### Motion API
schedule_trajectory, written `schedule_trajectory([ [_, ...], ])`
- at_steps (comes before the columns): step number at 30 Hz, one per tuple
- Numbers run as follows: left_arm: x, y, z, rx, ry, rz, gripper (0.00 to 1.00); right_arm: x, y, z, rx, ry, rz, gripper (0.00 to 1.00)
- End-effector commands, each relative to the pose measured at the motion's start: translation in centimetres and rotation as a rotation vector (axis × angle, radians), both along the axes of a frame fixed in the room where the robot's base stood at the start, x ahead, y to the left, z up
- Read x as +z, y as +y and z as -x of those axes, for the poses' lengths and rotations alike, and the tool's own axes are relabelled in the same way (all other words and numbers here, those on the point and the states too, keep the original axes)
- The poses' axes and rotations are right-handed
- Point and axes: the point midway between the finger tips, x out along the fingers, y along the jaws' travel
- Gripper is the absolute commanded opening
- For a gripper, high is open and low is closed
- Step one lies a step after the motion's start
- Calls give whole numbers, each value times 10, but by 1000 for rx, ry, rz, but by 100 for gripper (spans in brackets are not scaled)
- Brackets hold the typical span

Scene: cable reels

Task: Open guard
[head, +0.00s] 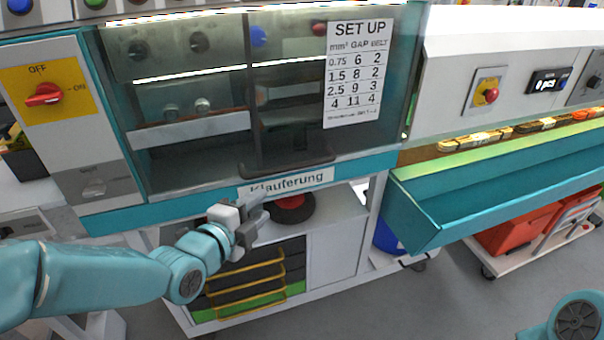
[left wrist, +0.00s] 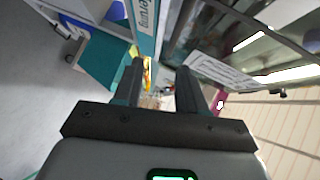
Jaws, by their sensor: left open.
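The guard (head: 190,160) is a clear pane in a teal frame on the machine front. It appears shut, with machine parts visible behind it. A dark bar with a wide foot (head: 287,168) shows near its lower edge. A SET UP sheet (head: 357,75) shows on its right part. The sheet also shows tilted in the left wrist view (left wrist: 208,70). My left gripper (head: 260,215) is open and empty, in front of the label strip below the guard. Its two dark fingers (left wrist: 160,90) stand apart in the left wrist view. My right gripper is out of view.
A red switch (head: 44,94) on a yellow plate is left of the guard. A teal chute (head: 490,190) juts out at the right, above red bins (head: 520,230). A cabinet with yellow-handled drawers (head: 250,280) stands below.

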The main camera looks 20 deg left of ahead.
Motion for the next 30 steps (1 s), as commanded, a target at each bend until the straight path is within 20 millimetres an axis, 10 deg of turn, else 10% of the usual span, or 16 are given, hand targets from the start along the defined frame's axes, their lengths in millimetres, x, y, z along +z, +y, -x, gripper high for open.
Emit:
schedule_trajectory([
  [14,13,13,1,20,-100,-9,41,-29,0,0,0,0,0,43],
  [30,-3,-15,-116,19,-99,-8,41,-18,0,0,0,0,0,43],
])
